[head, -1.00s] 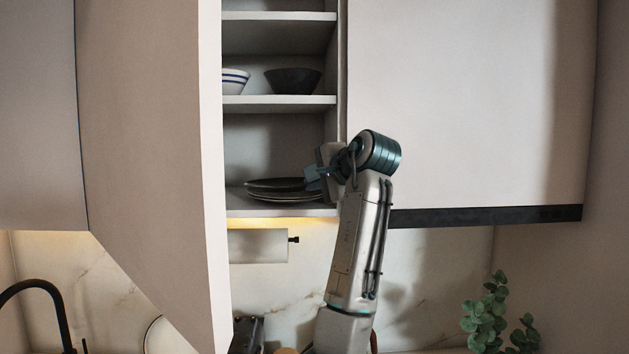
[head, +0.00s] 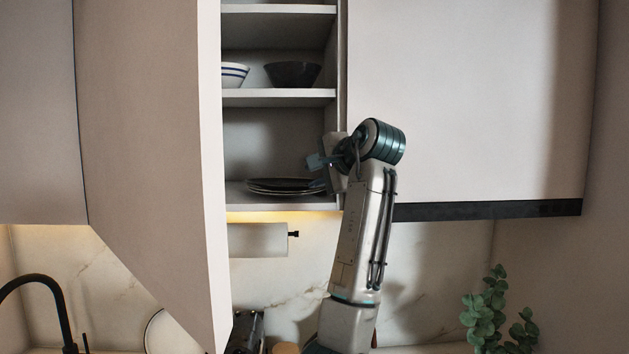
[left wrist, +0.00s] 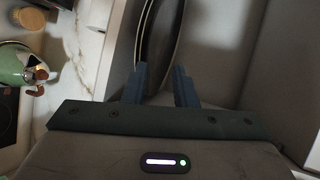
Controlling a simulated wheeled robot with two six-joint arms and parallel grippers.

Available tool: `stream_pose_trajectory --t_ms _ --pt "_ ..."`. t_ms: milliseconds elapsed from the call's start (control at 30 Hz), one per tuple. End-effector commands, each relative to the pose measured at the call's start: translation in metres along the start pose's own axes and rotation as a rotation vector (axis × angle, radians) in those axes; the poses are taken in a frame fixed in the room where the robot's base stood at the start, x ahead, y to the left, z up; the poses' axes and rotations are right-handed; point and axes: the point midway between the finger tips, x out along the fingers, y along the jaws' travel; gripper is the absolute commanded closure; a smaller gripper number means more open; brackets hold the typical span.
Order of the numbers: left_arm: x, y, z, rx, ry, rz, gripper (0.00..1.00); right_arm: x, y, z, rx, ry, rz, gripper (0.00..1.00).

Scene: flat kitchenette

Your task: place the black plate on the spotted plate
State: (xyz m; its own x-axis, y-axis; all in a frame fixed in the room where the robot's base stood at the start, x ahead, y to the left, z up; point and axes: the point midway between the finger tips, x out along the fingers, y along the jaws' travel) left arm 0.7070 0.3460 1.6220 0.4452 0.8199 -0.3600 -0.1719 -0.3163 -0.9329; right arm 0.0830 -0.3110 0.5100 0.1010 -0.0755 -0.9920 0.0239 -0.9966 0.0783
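A black plate (head: 284,182) lies on top of a low stack on the cabinet's lower shelf in the head view. Another dark plate rim (head: 285,192) shows just under it; no spots can be made out, so I cannot tell the spotted plate by pattern. My left gripper (head: 316,164) is at the right edge of the stack. In the left wrist view its two blue fingers (left wrist: 160,75) stand apart, with dark plate rims (left wrist: 149,40) at and just beyond the tips. Nothing appears clamped. My right gripper is not in view.
A striped bowl (head: 234,75) and a dark bowl (head: 293,74) stand on the shelf above. The open cabinet door (head: 150,150) is on the left, and a closed door (head: 460,110) is to the right. A paper roll (head: 258,240) hangs below.

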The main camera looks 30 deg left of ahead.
Motion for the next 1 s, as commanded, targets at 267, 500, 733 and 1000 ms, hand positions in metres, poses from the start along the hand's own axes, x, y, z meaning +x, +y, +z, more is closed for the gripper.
stream_pose_trajectory --t_ms 267,500,733,1000 --pt "-0.060 0.009 -0.001 -0.001 0.005 -0.001 0.75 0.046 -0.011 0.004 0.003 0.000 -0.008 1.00" --pt "-0.099 0.005 -0.001 0.000 0.002 0.000 0.75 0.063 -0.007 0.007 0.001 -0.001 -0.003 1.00" --pt "-0.110 0.003 0.000 0.000 0.000 0.000 0.75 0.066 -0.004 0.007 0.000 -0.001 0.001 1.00" --pt "-0.110 0.003 0.000 0.000 0.000 0.001 0.75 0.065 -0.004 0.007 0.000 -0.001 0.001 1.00"
